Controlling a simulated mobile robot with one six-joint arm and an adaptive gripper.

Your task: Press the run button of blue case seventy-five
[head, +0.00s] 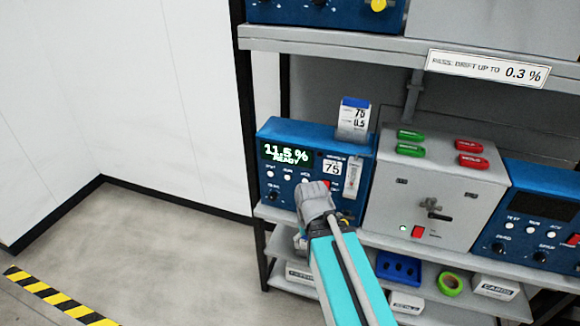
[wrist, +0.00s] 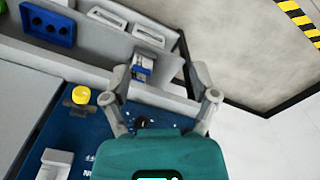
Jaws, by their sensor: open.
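Blue case seventy-five (head: 268,138) stands at the left end of the middle shelf. Below the display is a row of small white buttons; the run button (head: 287,177) looks like the middle one. My gripper (head: 315,190) is in front of the case's lower right part, to the right of the run button, and hides what lies behind it. In the wrist view my gripper (wrist: 168,76) has its fingers spread with nothing held. The blue panel (wrist: 60,130) shows beneath it, with a yellow knob (wrist: 80,95).
A card (head: 354,120) stands on top of case seventy-five. The lower shelf holds a blue block (head: 399,268) and green tape (head: 450,284). Floor at left is clear.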

